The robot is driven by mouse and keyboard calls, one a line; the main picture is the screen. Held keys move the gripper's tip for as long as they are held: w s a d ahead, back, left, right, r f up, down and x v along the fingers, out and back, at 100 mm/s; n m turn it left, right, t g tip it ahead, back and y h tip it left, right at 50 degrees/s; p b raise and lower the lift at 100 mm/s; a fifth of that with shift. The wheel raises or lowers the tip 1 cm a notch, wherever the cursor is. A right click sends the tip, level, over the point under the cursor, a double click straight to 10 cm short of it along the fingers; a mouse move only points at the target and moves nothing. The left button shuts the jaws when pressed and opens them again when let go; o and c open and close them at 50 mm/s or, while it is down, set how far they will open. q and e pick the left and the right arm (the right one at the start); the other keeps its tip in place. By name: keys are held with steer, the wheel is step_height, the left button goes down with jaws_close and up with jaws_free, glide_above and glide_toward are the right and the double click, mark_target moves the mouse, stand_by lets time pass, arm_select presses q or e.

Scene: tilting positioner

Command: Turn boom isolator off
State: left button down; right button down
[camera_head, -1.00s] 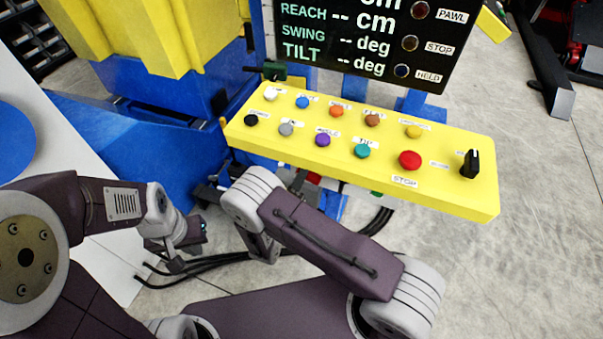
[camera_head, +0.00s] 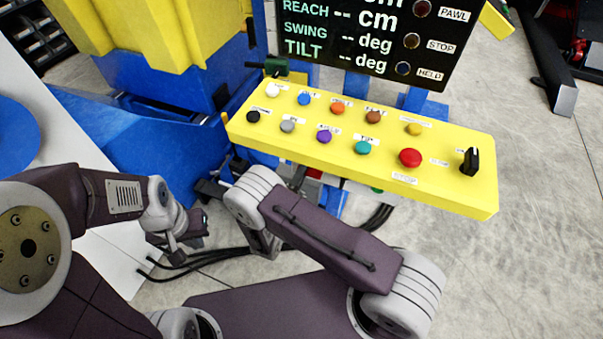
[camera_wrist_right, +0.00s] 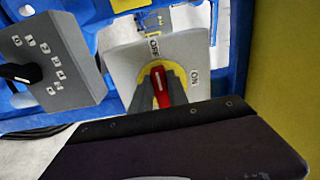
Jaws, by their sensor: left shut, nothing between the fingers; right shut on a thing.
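The isolator is a grey box (camera_wrist_right: 128,72) with a yellow disc and a red handle (camera_wrist_right: 158,80) in the right wrist view. OFF is printed above the handle and ON to its right. The handle's visible end points up, just below the OFF label. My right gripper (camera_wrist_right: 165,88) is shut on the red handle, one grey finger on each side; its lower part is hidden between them. In the head view the right gripper is mostly hidden by its own arm and the yellow panel. My left gripper (camera_head: 198,236) is shut and empty at lower left, away from the isolator.
A yellow button panel (camera_head: 455,150) with coloured buttons and a black knob (camera_head: 470,162) overhangs the right gripper. A grey box (camera_wrist_right: 45,60) with a black knob stands left of the isolator. Black cables (camera_head: 230,256) run below on the floor.

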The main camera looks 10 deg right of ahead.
steer(key=shift+f, duration=0.1)
steer(key=c, duration=1.3)
jaws_free()
steer(key=v, duration=0.9)
